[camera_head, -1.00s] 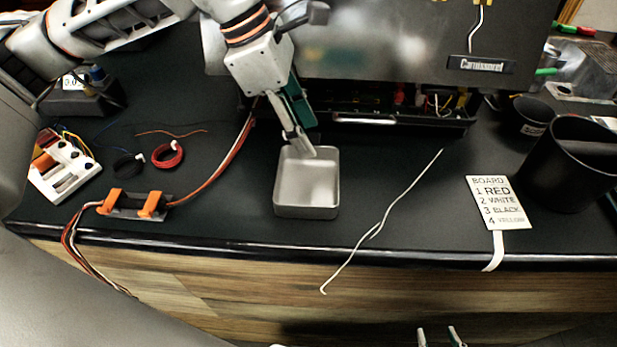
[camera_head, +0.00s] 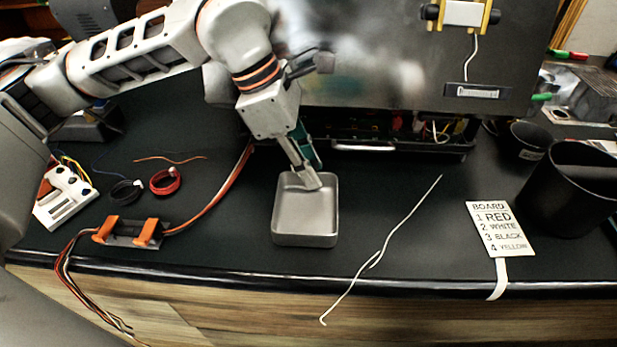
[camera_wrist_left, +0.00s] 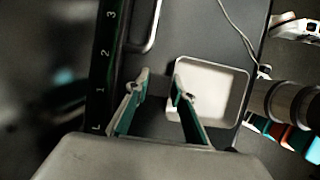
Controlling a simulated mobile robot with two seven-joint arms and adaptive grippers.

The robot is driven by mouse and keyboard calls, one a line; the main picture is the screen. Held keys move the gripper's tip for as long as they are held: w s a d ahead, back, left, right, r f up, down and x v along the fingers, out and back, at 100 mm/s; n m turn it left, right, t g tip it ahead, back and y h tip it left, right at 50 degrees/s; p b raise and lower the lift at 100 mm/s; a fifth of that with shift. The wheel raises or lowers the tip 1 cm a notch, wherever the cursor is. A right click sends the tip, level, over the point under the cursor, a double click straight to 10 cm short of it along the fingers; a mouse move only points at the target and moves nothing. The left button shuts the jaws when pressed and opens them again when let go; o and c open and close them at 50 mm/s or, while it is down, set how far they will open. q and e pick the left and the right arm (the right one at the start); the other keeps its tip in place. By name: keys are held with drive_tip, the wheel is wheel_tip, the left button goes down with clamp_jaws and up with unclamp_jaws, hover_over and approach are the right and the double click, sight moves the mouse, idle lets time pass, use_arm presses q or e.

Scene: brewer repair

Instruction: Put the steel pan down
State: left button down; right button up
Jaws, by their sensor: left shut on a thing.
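The steel pan (camera_head: 305,226) is a shallow, open, empty square tray. It is level at the middle of the dark counter (camera_head: 220,235), near the front edge. I cannot tell whether its base touches the counter. My left gripper (camera_head: 310,180) reaches down from above and is shut on the pan's far wall, one finger inside it. The left wrist view shows the pan (camera_wrist_left: 215,88) beside the fingers (camera_wrist_left: 160,86), with a gap between the fingertips. My right gripper is out of view.
A white wire (camera_head: 385,243) lies right of the pan. An orange-clipped wire holder (camera_head: 128,232) stands left. The open brewer drawer (camera_head: 370,148) is behind. A labelled card (camera_head: 498,228) and black bin (camera_head: 570,195) are at the right.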

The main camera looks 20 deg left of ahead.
use_arm(q)
wheel_tip(320, 180, up, 20)
drive_tip(key=p, duration=0.2)
drive_tip(key=shift+p, duration=0.4)
